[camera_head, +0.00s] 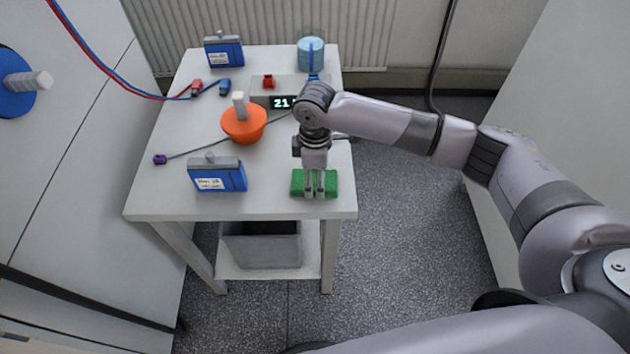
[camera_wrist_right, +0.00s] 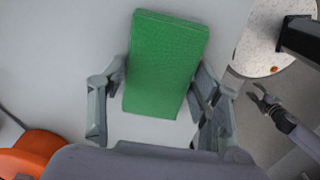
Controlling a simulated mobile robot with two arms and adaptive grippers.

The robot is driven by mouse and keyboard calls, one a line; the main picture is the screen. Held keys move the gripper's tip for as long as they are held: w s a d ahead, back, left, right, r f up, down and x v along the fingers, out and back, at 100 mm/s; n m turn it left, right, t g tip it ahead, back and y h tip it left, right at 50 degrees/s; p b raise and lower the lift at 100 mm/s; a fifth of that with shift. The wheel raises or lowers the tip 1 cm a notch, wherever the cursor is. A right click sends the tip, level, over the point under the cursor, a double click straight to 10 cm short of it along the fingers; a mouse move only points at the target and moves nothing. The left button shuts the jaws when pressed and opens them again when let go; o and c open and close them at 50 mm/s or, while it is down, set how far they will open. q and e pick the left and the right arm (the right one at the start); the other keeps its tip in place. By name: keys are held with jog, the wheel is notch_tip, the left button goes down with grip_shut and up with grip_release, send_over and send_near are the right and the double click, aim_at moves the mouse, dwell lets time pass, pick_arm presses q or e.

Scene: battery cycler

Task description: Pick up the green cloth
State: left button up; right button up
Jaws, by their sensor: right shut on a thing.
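The green cloth (camera_head: 325,183) is a folded, block-like pad at the front right corner of the white table. My right gripper (camera_head: 314,193) points down over it from above, with its fingers at the cloth. In the right wrist view the cloth (camera_wrist_right: 165,62) lies between the two fingers (camera_wrist_right: 158,112), which are shut on it. I cannot tell whether it is clear of the tabletop. My left gripper is outside the head view; a dark gripper with parted fingers at the right of the wrist view (camera_wrist_right: 262,97) looks like it.
The white table (camera_head: 270,202) also holds an orange funnel-like thing (camera_head: 244,126), a blue box (camera_head: 218,176) at front left, another blue box (camera_head: 224,52) behind, a light-blue cylinder (camera_head: 305,55) and a device reading 21 (camera_head: 283,102). A grey bin (camera_head: 262,247) sits below.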

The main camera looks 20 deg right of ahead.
aim_at(315, 180)
jog(key=shift+c, duration=1.4)
jog(key=shift+r, duration=0.1)
notch_tip(315, 180, up, 20)
jog(key=shift+b, duration=0.35)
jog(key=o, duration=0.7)
jog(key=c, duration=0.5)
jog(key=shift+f, duration=0.2)
jog(key=shift+c, duration=0.2)
